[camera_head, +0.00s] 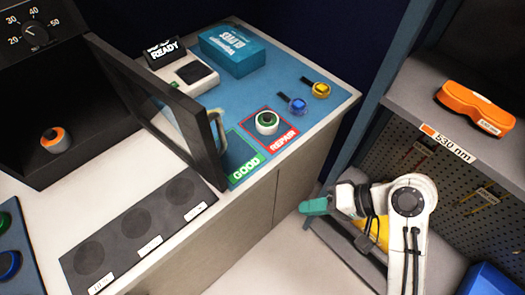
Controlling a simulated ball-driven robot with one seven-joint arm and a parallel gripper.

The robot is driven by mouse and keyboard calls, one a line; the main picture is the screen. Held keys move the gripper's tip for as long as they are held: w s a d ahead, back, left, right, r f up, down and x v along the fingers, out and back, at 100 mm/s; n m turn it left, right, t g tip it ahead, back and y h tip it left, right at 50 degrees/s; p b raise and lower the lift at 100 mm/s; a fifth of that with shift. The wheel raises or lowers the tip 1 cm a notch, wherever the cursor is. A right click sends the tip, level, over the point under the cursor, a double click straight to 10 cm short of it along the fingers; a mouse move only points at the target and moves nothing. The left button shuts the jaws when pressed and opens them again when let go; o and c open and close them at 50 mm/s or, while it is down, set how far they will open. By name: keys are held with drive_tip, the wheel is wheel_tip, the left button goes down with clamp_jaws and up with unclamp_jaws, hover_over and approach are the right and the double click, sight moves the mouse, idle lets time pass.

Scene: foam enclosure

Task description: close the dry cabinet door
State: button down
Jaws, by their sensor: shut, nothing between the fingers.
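The dry cabinet (20,130) stands at the left on the counter, dark inside, with a round dial on its upper front. Its black-framed glass door (157,104) stands wide open, swung out to the right over the counter. A handle (217,130) is on the door's free edge. Inside the cabinet sits an orange and grey round item (55,140). My gripper (303,208), with teal fingertips, is shut and empty at the lower right. It is apart from the door, to the right of the counter's front edge.
A blue mat carries a teal box (232,50), a white device (183,74) and a lens-like piece (267,122) near the GOOD and REPAIR squares. A dark tray (135,222) lies before the cabinet. A shelf with orange goggles (475,107) stands right.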

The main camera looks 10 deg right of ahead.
drive_tip(key=w+a+r+n+g+y+b, duration=0.1)
drive_tip(key=w+a+r+y+b, duration=0.1)
drive_tip(key=r+y, duration=0.35)
drive_tip(key=w+a+r+n+g+y+b, duration=0.1)
drive_tip(key=w+a+r+y+b, duration=0.15)
drive_tip(key=r, duration=0.55)
drive_tip(key=a+p, duration=0.1)
drive_tip(key=a, duration=0.8)
drive_tip(key=shift+w+a, duration=0.3)
drive_tip(key=shift+w, duration=0.05)
